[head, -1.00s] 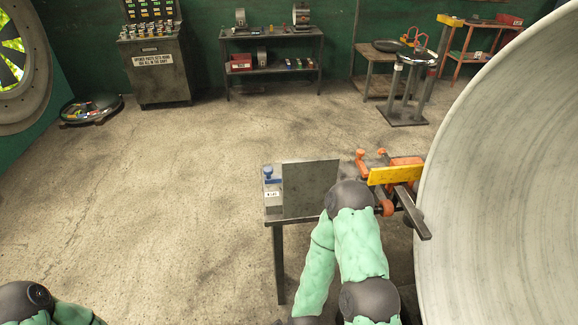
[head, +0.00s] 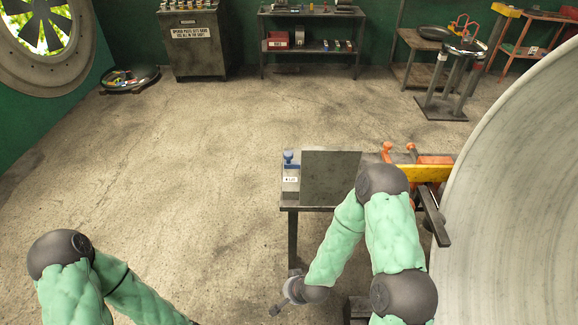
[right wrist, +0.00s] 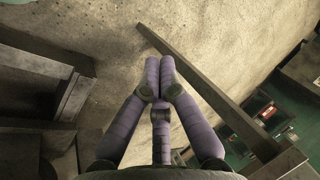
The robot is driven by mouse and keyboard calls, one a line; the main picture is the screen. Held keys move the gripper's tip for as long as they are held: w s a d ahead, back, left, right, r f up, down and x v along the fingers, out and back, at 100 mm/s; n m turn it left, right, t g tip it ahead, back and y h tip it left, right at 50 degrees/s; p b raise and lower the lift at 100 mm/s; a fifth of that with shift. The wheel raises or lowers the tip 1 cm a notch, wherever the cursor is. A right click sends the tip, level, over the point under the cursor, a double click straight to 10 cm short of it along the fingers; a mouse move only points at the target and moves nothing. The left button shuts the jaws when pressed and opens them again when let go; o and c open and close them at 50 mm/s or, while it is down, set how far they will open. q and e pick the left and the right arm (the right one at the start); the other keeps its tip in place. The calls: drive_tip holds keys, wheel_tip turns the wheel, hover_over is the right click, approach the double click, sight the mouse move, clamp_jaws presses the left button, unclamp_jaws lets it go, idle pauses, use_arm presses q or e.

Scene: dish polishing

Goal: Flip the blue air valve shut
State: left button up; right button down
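The blue air valve (head: 288,157) stands up on a small labelled grey block (head: 290,181) at the left end of the workbench, beside an upright grey plate. My right gripper (head: 276,309) is low in front of the bench, well below and apart from the valve. In the right wrist view my right gripper's purple-wrapped fingers (right wrist: 160,75) are drawn together with nothing visible between them. The valve is not recognisable in that view. My left arm shows at the lower left, but its gripper is outside the frame.
The grey plate (head: 331,178) stands just right of the valve. An orange and yellow fixture (head: 420,172) and a huge pale dish (head: 520,200) lie further right. The floor (head: 190,170) left of the bench is clear. Shelves (head: 310,45) line the back wall.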

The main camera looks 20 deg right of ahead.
sight(289, 160)
drive_tip(key=w+d+r+m+t+h, duration=0.25)
drive_tip(key=w+r+m+t, duration=0.35)
drive_tip(key=w+r, duration=0.55)
drive_tip(key=w+d+r+m+t+h, duration=0.1)
drive_tip(key=w+r+m+t+h, duration=0.1)
drive_tip(key=r, duration=0.6)
drive_tip(key=w+d+r+m+t+h, duration=0.1)
drive_tip(key=w+r+m+t+h, duration=0.2)
drive_tip(key=r+m, duration=0.4)
drive_tip(key=shift+w+r+t, duration=0.25)
drive_tip(key=shift+r+t, duration=0.1)
drive_tip(key=shift+t, duration=0.45)
drive_tip(key=shift+d, duration=0.15)
drive_tip(key=b+x, duration=0.3)
drive_tip(key=x, duration=1)
drive_tip(key=shift+w+f, duration=0.1)
drive_tip(key=shift+f, duration=0.1)
drive_tip(key=shift+w+d+r, duration=0.15)
drive_tip(key=shift+w, duration=0.2)
